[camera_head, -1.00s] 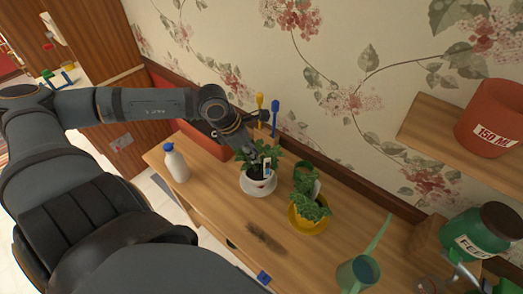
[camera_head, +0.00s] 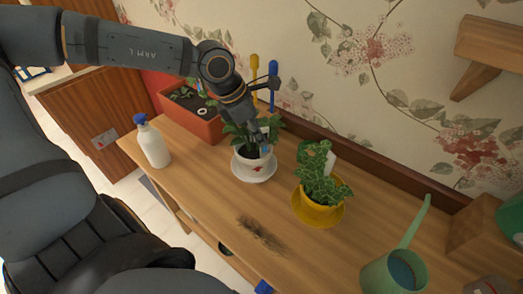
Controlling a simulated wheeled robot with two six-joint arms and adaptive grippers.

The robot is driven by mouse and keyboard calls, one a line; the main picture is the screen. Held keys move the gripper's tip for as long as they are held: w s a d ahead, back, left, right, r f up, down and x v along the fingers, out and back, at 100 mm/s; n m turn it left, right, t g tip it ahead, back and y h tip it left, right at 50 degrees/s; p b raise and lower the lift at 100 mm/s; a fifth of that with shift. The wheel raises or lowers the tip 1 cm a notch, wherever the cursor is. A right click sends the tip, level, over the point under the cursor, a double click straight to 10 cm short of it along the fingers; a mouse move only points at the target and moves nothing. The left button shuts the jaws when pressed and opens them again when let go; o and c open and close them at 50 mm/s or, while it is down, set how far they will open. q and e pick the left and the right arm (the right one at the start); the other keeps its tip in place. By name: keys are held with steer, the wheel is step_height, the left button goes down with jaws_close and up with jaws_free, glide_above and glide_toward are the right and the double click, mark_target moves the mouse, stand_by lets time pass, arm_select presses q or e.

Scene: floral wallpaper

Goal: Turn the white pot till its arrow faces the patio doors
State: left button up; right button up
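The white pot (camera_head: 242,164) stands on a white saucer (camera_head: 254,177) on the wooden table and holds a leafy green plant. My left gripper (camera_head: 262,143) reaches down from above into the plant, at the pot's back right rim. Leaves and the gripper's own body hide its fingertips, so I cannot tell whether it grips the pot. My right gripper is not in view. No patio doors show.
A yellow pot (camera_head: 315,213) with an ivy-like plant stands close to the right. A white spray bottle (camera_head: 153,144) stands left, a red planter (camera_head: 199,124) behind. A green watering can (camera_head: 394,272) is front right. Spilled soil (camera_head: 262,234) lies in front.

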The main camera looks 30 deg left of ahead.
arm_select(q)
steer(key=shift+x, duration=0.9)
steer(key=shift+c, duration=0.3)
jaws_close()
steer(key=shift+r, duration=0.1)
